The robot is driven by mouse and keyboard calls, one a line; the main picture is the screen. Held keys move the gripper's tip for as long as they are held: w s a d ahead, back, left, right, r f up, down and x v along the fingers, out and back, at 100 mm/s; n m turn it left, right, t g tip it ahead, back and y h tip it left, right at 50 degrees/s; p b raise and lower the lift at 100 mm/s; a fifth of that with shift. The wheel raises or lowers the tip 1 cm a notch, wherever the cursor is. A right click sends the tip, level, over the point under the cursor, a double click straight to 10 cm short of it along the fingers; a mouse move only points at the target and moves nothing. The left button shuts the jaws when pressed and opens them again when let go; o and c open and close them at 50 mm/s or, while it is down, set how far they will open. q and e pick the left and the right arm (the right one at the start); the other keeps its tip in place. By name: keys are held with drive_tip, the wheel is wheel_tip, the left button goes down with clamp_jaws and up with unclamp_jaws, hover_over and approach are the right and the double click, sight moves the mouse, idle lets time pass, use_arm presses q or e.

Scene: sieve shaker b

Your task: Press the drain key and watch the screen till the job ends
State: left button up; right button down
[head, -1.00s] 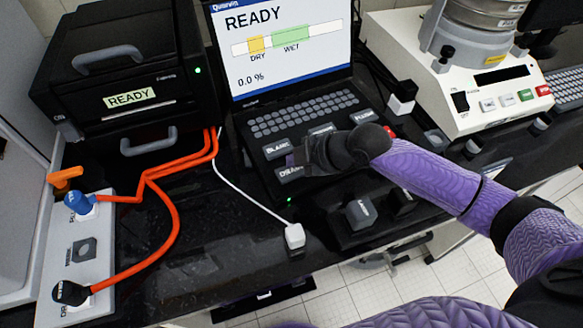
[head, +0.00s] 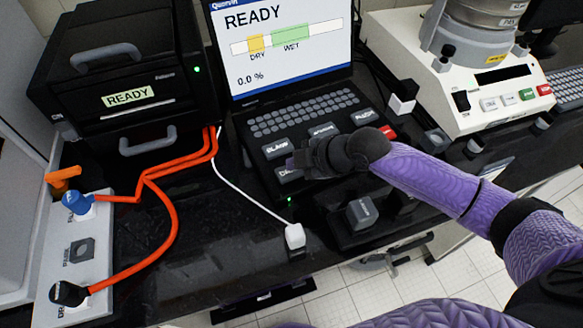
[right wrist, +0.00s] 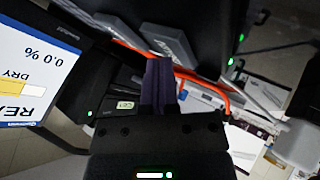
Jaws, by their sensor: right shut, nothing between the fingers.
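The drain key (head: 285,176) is a dark key at the lower left of the key panel in the head view. My right gripper (head: 293,164) is shut and empty, its tip over this key and hiding most of its label. Whether it touches the key I cannot tell. In the right wrist view, the shut purple fingers (right wrist: 160,82) point at a grey key (right wrist: 168,45). My left gripper is not in view.
Close around are the blank key (head: 276,149) and other keys. A black unit labelled READY (head: 128,97) stands left. Orange cables (head: 172,225) run to a grey socket panel (head: 82,275). A white shaker base (head: 480,85) stands right.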

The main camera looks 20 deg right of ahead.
drive_tip(key=shift+f, duration=0.3)
drive_tip(key=shift+r, duration=0.1)
idle(0.4)
drive_tip(key=shift+r+p, duration=0.35)
drive_tip(key=shift+r, duration=0.15)
drive_tip(key=shift+r+p, duration=0.3)
drive_tip(key=shift+p, duration=0.05)
wheel_tip(320, 180, up, 5)
drive_tip(key=p, duration=0.4)
drive_tip(key=shift+r+p, duration=0.1)
drive_tip(key=shift+p, duration=0.3)
